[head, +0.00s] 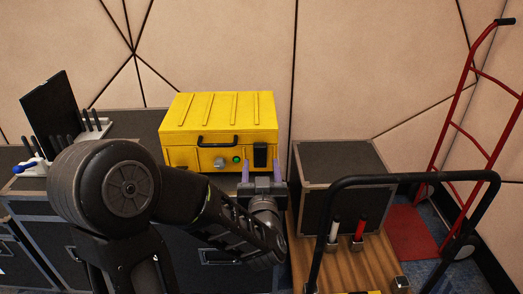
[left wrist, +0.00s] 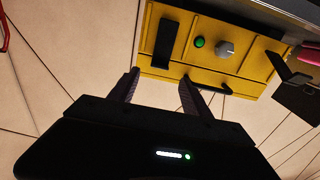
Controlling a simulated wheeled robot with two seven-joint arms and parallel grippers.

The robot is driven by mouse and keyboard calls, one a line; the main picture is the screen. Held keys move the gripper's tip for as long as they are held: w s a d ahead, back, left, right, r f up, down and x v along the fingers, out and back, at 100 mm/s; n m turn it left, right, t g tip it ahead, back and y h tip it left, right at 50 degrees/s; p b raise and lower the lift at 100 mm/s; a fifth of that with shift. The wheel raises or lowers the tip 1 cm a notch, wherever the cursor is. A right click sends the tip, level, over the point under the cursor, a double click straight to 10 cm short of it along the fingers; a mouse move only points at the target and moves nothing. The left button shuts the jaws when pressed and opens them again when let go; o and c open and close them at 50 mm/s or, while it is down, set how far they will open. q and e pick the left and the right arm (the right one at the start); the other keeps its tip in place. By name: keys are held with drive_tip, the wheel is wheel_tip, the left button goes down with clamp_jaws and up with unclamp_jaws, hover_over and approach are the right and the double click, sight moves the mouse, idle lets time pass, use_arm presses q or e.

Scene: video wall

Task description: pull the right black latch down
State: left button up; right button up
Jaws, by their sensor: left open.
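A yellow case (head: 219,112) stands on a black road case. Its front has a black handle (head: 217,142), a grey knob (head: 219,162), a green button (head: 237,160) and the right black latch (head: 260,154). In the left wrist view, turned upside down, the latch (left wrist: 164,43) lies flat against the yellow front, ahead of the gap between my fingers. My left gripper (head: 261,172) is open and empty, just in front of and below the latch, apart from it. It also shows in the left wrist view (left wrist: 158,90). My right gripper is out of view.
A black case (head: 341,164) stands on a wooden cart (head: 372,257) with a black rail (head: 412,178) at the right. A red hand truck (head: 478,123) leans at the far right. A tool rack (head: 92,127) stands at the left. The wall is close behind.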

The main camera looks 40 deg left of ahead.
sight(260, 149)
use_arm(q)
drive_tip(key=shift+x, duration=3.95)
drive_tip(key=shift+c, duration=0.3)
clamp_jaws()
